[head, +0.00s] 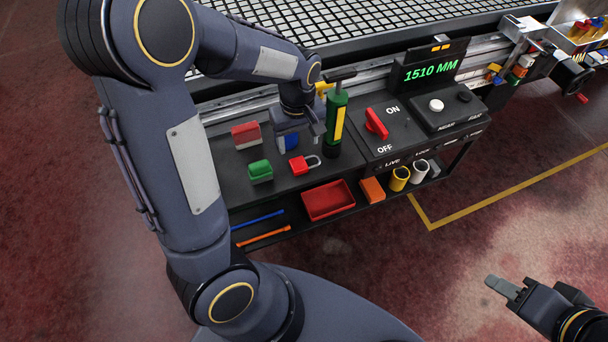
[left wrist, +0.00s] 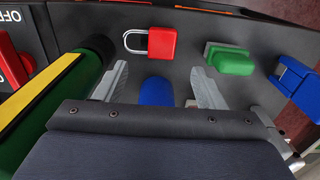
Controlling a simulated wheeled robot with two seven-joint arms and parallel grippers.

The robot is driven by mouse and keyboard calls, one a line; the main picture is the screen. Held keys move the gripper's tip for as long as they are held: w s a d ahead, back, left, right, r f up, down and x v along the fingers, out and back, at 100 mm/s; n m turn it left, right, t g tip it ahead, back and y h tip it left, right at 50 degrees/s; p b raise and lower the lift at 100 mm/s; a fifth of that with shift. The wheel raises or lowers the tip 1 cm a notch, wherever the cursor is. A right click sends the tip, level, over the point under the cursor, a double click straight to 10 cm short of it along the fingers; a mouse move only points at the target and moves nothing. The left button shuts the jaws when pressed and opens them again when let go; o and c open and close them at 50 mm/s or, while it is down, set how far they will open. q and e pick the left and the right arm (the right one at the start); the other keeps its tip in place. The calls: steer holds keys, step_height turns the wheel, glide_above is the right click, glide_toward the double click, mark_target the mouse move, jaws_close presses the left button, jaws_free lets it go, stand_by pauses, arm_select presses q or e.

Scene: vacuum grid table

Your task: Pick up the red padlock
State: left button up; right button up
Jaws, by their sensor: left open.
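The red padlock (head: 299,166) lies on the black shelf top of the control bench, its silver shackle pointing right in the head view. It also shows in the left wrist view (left wrist: 162,42), beyond the fingertips, with the shackle to the left. My left gripper (head: 302,132) is just behind the padlock in the head view. In the left wrist view its two fingers (left wrist: 160,82) are spread apart, with a blue object (left wrist: 157,91) showing between them. The padlock is not between the fingers. My right gripper (head: 503,288) is far off at the lower right, over the floor.
A green block (head: 260,171) and a red block (head: 246,134) stand left of the padlock. A green tool with a yellow stripe (head: 337,125) stands upright close right of my left gripper. A control panel with a red switch (head: 376,123) is further right. A red tray (head: 328,200) sits below.

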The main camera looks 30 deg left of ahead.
mark_target(298, 163)
arm_select(q)
steer(key=f, duration=0.5)
steer(key=f+b, duration=0.1)
steer(key=f, duration=0.1)
steer(key=shift+s+d+f, duration=0.1)
steer(key=shift+s+f, duration=0.15)
steer(key=shift+f, duration=0.05)
steer(key=c, duration=1.2)
